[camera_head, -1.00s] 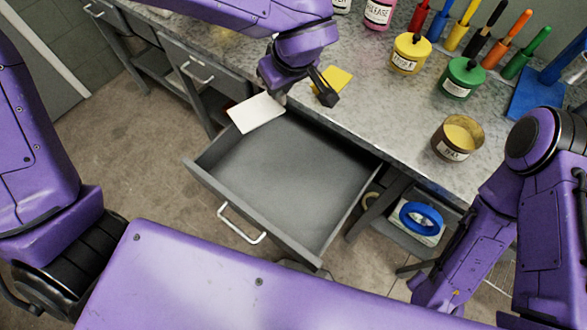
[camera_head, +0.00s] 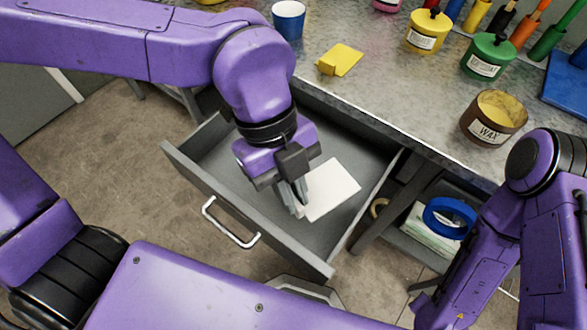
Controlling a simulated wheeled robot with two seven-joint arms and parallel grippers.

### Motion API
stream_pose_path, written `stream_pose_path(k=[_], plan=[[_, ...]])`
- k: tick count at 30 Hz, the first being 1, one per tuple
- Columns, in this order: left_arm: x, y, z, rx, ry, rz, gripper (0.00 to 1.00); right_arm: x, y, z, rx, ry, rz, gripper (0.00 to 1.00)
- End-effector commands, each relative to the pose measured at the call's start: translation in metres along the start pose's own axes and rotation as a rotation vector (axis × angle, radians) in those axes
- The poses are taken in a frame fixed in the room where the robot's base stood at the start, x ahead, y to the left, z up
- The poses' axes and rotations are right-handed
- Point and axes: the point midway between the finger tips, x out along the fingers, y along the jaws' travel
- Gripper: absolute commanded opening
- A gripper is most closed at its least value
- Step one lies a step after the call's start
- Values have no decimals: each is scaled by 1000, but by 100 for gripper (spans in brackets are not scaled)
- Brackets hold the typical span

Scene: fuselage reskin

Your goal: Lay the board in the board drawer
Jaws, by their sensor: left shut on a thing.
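A flat white board (camera_head: 331,189) shows in the head view, over or inside the open grey board drawer (camera_head: 205,188). My left gripper (camera_head: 296,200) is shut on the left edge of the board, with its fingers pointing down inside the drawer's outline. I cannot tell whether the board touches the drawer floor. My left arm hides the drawer's back left part. My right arm (camera_head: 545,200) stands at the right edge of the view; its gripper is not in view.
The drawer hangs open from a grey stone-topped workbench (camera_head: 385,85). Blue tape (camera_head: 449,217) lies on a shelf below.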

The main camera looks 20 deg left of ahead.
Motion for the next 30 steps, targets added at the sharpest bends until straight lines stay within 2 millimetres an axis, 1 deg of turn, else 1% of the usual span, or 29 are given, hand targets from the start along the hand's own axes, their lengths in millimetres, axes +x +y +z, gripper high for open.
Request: stream_pose_path(k=[1,3,6,8,11,17,18,21,24,28,30], plan=[[9,6,-2,-74,-2,-36,0,9,-1,4,0,0,0,43],[14,11,-6,-173,-4,-77,0,12,-1,5,0,0,0,43],[17,16,-9,-261,-4,-110,0,14,-1,6,0,0,0,43],[17,16,-7,-288,-3,-119,0,13,-1,5,0,0,0,43],[16,10,12,-302,-1,-121,0,9,-1,4,0,0,0,43],[18,-8,74,-304,-2,-118,0,1,0,1,0,0,0,43],[19,-12,87,-303,-4,-118,0,0,0,0,0,0,0,43],[37,-17,113,-301,-4,-116,0,2,0,1,0,0,0,43],[47,-21,131,-299,-6,-116,0,2,0,1,0,0,0,43],[54,-24,144,-298,-5,-117,0,2,0,1,0,0,0,43],[62,-26,155,-298,-5,-115,0,3,0,1,0,0,0,43]])
